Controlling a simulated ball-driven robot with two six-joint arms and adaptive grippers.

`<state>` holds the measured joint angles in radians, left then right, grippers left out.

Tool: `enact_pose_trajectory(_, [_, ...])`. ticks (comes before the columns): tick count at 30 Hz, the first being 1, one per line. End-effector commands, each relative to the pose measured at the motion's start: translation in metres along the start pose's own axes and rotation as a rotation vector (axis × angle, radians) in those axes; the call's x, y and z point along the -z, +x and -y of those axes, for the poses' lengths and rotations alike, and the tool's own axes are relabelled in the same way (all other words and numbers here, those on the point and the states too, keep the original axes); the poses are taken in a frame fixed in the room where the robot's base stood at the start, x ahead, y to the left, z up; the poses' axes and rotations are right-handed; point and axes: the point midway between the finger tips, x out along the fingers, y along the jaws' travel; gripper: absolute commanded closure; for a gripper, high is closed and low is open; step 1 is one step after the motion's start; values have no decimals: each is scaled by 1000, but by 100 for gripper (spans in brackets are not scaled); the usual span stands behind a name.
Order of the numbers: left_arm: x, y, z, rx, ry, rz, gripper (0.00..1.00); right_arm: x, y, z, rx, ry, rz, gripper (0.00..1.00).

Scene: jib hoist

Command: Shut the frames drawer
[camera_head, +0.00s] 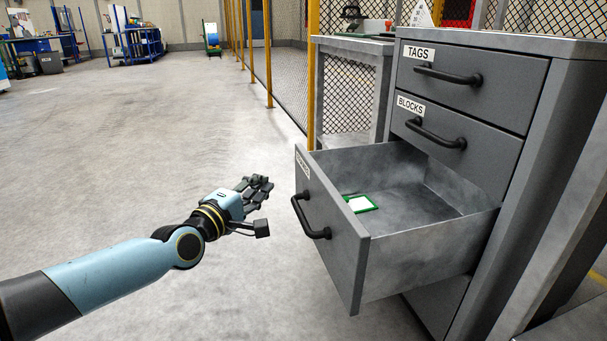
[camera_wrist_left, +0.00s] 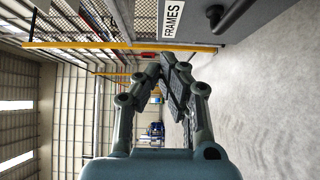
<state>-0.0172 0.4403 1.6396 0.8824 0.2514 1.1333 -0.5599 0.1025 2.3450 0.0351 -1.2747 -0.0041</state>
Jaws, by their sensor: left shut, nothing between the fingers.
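The frames drawer (camera_head: 333,227) is pulled far out of the grey cabinet. Its label faces the left side and its black handle (camera_head: 308,215) is on the front panel. A green-edged frame with a white middle (camera_head: 360,204) lies inside on the drawer floor. My left gripper (camera_head: 262,190) is shut and empty, in front of the drawer front and to the left of the handle, apart from it. In the left wrist view the FRAMES label (camera_wrist_left: 173,18) shows at the top, with the handle (camera_wrist_left: 236,14) beside it. My right gripper is not in view.
The cabinet's tags drawer (camera_head: 475,80) and blocks drawer (camera_head: 455,145) above are closed. A grey bench (camera_head: 350,85) stands behind, beside a mesh fence with yellow posts (camera_head: 268,55).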

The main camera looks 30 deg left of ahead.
Motion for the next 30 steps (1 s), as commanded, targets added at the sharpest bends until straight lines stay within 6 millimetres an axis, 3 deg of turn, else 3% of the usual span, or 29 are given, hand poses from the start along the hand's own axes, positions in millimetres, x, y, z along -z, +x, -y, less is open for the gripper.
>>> enact_pose_trajectory(6, [0,48,5,1,-2,-1,100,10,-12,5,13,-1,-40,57])
enact_pose_trajectory(10, [0,74,5,2,-1,-1,100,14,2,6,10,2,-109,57])
enact_pose_trajectory(12, [-11,82,2,1,-5,-1,100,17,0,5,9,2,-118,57])
enact_pose_trajectory(19, [-26,97,1,1,-2,-1,100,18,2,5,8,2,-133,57])
enact_pose_trajectory(30, [-28,99,2,2,0,0,100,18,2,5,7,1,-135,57])
